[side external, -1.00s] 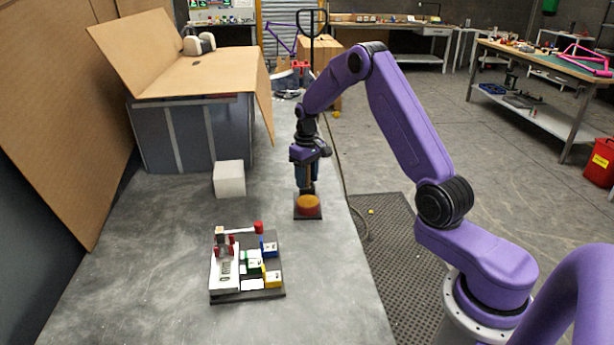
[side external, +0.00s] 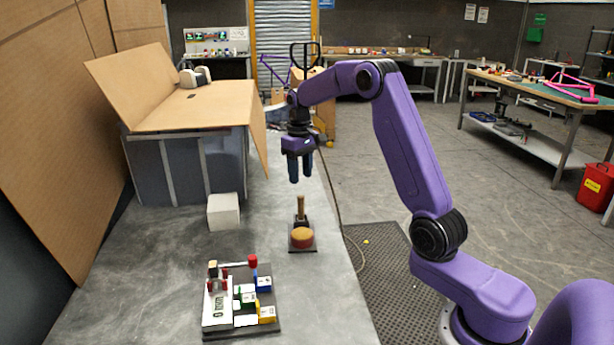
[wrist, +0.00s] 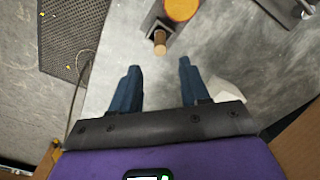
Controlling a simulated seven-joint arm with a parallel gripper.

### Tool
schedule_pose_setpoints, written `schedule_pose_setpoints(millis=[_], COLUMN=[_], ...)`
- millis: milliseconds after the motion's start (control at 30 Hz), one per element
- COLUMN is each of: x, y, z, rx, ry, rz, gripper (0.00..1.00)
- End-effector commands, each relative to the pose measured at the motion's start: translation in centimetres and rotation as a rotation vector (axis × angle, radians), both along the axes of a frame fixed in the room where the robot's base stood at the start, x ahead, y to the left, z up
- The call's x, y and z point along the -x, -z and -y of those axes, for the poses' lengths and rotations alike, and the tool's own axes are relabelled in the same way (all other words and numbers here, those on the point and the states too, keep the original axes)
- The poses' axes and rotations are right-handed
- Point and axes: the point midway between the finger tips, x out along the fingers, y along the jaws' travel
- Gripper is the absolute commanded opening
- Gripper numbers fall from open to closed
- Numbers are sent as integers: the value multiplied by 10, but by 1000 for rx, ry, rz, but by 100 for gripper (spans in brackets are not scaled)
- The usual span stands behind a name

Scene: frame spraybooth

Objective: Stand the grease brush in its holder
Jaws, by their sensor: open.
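The grease brush shows as a wooden handle (side external: 301,206) standing upright in a black socket, its holder (side external: 302,222), behind a round red tin with an orange top (side external: 302,238). Its bristle end is hidden. In the wrist view, the handle's end (wrist: 160,42) lies just ahead of the fingertips, next to the orange top (wrist: 182,8). My gripper (side external: 301,180) is open and empty, above the handle and clear of it. Its two blue fingers, also in the wrist view (wrist: 159,75), are apart with nothing between them.
A white block (side external: 223,212) stands left of the holder. A board with coloured blocks and a lever (side external: 240,300) lies at the front. A grey bin with cardboard flaps (side external: 190,165) stands at the back left. The grey bench is clear around the holder.

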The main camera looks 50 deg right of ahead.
Motion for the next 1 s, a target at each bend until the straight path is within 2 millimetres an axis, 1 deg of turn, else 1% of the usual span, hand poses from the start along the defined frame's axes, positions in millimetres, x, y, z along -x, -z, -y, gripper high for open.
schedule_pose_setpoints(millis=[133, 233, 267, 333, 467, 500, 567, 600, 667, 700, 767, 867, 1000], x=[0, 1, 2, 7, 23, 29, 41, 50, 64, 74, 90, 120, 165], y=[-4, -6, -7, -10, -17, -19, -21, -23, -24, -25, -27, -28, -28], z=[-2, -15, -21, -41, -87, -101, -120, -132, -149, -160, -175, -197, -219], rx=[0, 0, 1, 0, 1, 1, 1, 1, 0, 0, 0, -2, -4], ry=[-5, -32, -47, -92, -198, -233, -283, -316, -366, -400, -451, -535, -653], rz=[0, 2, 2, 3, 8, 9, 11, 12, 14, 14, 16, 19, 23], gripper=[45, 45, 45, 45, 45, 45, 45, 45, 45, 45, 45, 45, 45])
